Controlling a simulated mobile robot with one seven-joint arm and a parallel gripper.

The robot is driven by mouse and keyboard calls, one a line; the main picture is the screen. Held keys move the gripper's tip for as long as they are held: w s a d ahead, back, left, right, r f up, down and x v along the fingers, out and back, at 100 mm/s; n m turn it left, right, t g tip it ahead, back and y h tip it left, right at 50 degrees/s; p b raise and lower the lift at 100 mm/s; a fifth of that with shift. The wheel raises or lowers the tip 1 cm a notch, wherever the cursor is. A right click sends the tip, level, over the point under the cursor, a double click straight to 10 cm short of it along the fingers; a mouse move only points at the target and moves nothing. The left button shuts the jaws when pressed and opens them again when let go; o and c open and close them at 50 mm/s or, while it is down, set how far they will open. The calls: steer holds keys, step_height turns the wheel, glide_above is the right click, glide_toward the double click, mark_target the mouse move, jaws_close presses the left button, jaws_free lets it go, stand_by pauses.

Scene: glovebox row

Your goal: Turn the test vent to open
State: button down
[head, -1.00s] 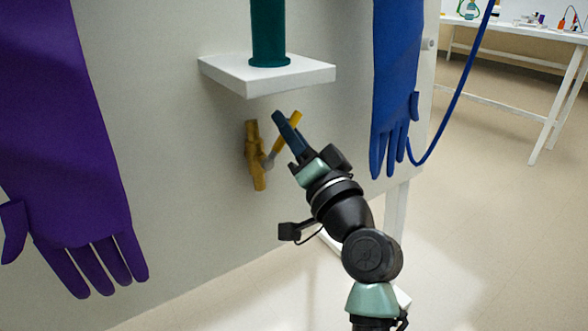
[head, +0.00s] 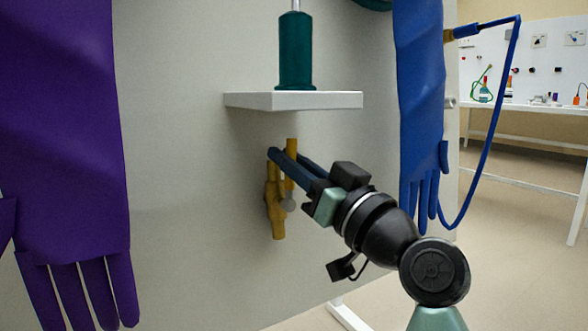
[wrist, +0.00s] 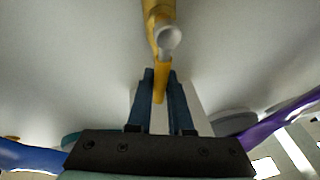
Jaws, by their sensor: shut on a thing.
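The test vent is a yellow valve with a vertical body (head: 277,222) on the pale panel below a white shelf. Its yellow handle (head: 292,146) stands almost upright, roughly in line with the body, and turns about a grey hub (head: 289,203). My gripper (head: 286,156) reaches in from the right and is shut on the handle, with its dark blue fingers on either side. In the wrist view the handle (wrist: 160,85) lies between my fingertips (wrist: 162,74), below the grey hub (wrist: 168,40). Part of the handle is hidden by the fingers.
The white shelf (head: 310,101) with a teal bottle (head: 296,60) juts out just above the handle. A purple glove (head: 70,150) hangs at the left and a blue glove (head: 419,110) at the right. A blue hose (head: 500,130) loops beside the blue glove. A white table (head: 530,112) stands farther back.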

steer(key=shift+a, duration=0.1)
stand_by(0.3)
steer(key=c, duration=0.8)
jaws_free()
steer(key=shift+c, duration=0.2)
steer(key=p+v, duration=0.5)
steer(key=v, duration=0.8)
